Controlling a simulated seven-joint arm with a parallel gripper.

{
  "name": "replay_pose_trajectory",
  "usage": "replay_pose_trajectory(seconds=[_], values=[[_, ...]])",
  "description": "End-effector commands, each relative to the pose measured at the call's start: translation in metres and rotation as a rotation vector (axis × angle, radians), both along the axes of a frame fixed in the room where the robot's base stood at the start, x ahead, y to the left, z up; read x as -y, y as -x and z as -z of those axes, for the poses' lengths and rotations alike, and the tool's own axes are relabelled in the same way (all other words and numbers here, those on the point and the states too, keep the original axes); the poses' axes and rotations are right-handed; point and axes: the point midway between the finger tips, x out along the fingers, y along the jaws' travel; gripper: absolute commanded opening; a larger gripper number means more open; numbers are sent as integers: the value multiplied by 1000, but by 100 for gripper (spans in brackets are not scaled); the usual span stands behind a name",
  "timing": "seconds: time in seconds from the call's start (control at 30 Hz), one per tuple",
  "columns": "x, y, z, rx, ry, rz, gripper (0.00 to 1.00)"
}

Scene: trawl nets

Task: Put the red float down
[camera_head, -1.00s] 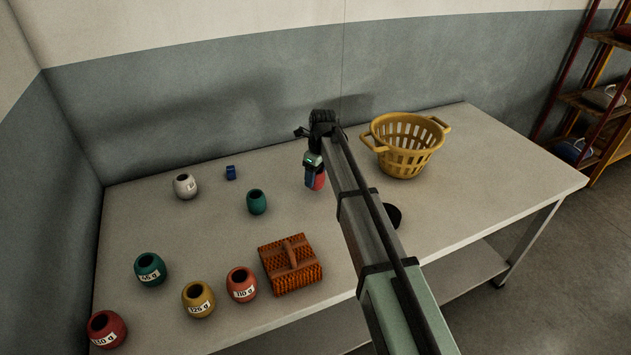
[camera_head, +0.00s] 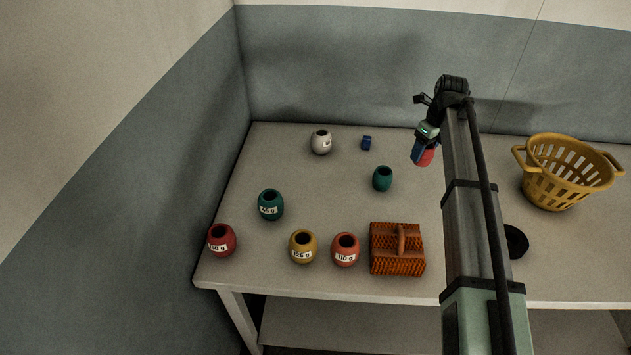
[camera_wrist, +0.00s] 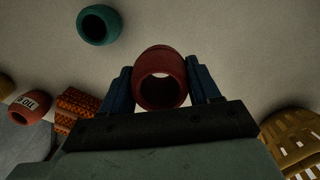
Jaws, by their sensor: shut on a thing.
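My gripper (camera_wrist: 160,88) is shut on a red float (camera_wrist: 160,62), with one blue finger on each side of it in the wrist view. The float's dark hole faces the wrist camera. In the head view the red float (camera_head: 427,157) shows partly behind the blue fingers of my gripper (camera_head: 419,154). It appears to be held above the table (camera_head: 330,190), to the right of the small green float (camera_head: 382,179). Two other reddish floats stand on the table: one labelled 110 g (camera_head: 345,249) and one at the left front corner (camera_head: 221,239), its label partly unreadable.
A yellow float (camera_head: 303,246), a labelled green float (camera_head: 270,204), a white float (camera_head: 321,142) and a small blue block (camera_head: 366,143) stand on the left. An orange woven basket (camera_head: 397,262) is at the front. A yellow basket (camera_head: 560,170) is at right. A black round thing (camera_head: 516,241) is partly hidden.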

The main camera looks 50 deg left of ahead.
Motion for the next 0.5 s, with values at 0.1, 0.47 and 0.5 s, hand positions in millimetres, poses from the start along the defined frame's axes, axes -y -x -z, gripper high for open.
replay_pose_trajectory(seconds=[0.1,0.47,0.5], values=[[-39,34,0,0,0,-61,32],[-137,140,0,1,1,-232,32],[-148,153,-1,0,1,-251,32]])
